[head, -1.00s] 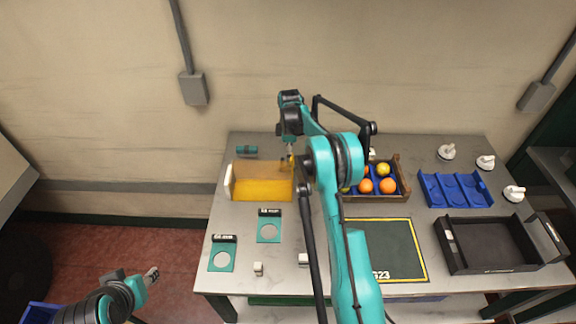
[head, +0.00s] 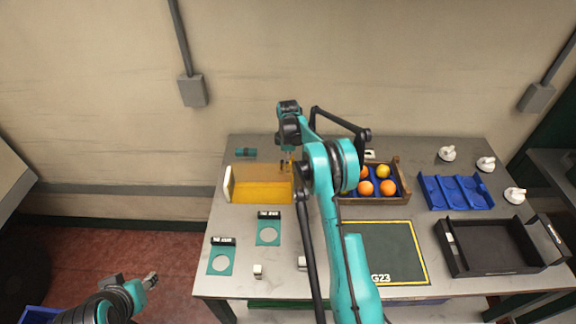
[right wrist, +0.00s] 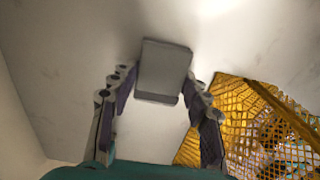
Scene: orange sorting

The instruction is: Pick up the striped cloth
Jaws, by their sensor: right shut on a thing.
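A small teal roll with dark bands (head: 246,153) lies at the table's back left edge; it may be the striped cloth, but the stripes are too small to be sure. My right gripper (head: 287,166) is to the right of it and apart from it, low by the amber tray's right end. In the right wrist view my right gripper (right wrist: 157,92) has its fingers on both sides of a plain grey block (right wrist: 164,70) and is shut on it. My left gripper (head: 151,280) hangs off the table at the lower left, its jaws too small to read.
An amber tray (head: 262,194) stands in front of the roll; amber mesh (right wrist: 250,115) shows in the right wrist view. A wooden crate (head: 404,172) holds several oranges. A blue rack (head: 455,194) and black tray (head: 460,262) stand right. Teal pads (head: 268,217) lie front left.

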